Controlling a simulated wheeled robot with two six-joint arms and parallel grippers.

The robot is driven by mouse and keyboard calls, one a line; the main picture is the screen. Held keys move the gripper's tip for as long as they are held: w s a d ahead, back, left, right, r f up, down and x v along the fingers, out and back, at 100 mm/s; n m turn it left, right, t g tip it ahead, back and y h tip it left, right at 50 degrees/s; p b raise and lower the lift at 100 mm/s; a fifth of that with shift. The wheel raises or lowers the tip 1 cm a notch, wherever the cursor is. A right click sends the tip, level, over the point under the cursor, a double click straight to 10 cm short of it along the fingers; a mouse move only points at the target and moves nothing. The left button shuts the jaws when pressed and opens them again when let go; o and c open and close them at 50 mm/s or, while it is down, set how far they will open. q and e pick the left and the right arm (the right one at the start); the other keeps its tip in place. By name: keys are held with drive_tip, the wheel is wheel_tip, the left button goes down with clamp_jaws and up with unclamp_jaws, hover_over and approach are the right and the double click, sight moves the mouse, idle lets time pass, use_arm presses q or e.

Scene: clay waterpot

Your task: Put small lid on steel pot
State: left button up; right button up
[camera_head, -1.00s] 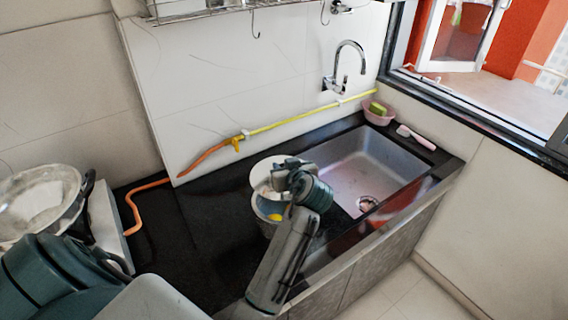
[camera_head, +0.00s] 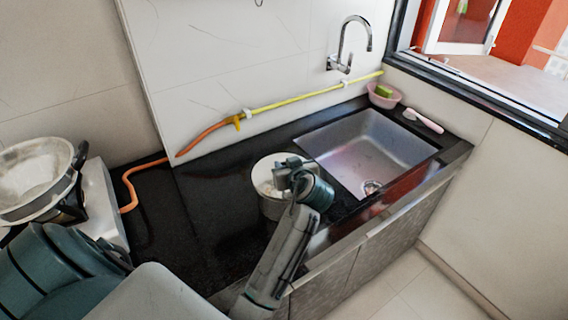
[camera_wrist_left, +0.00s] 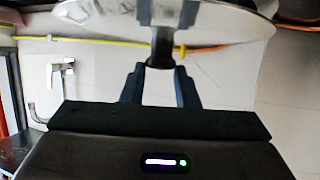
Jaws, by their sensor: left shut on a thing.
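The steel pot (camera_head: 272,209) stands on the black counter left of the sink. The small lid (camera_head: 265,176), a pale round disc, is at the pot's mouth and covers its opening in the head view. Whether it rests fully on the rim is hard to tell. My left gripper (camera_head: 284,174) is at the lid's right side and hides part of it. In the left wrist view the lid (camera_wrist_left: 225,22) is a shiny disc. My left gripper (camera_wrist_left: 160,62) is shut on its dark knob there. My right gripper is not in view.
The sink (camera_head: 365,150) lies right of the pot, with a tap (camera_head: 345,50) on the wall behind. A pink bowl (camera_head: 384,97) and a pink-handled brush (camera_head: 423,120) are near the window. A metal pan (camera_head: 35,175) sits at the left.

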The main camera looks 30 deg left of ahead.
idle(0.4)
use_arm(q)
drive_tip(key=shift+f+b, duration=0.4)
drive_tip(key=shift+f, duration=0.15)
drive_tip(key=shift+f, duration=0.35)
idle(0.5)
drive_tip(key=o, duration=1.1)
drive_tip(key=shift+r, duration=0.1)
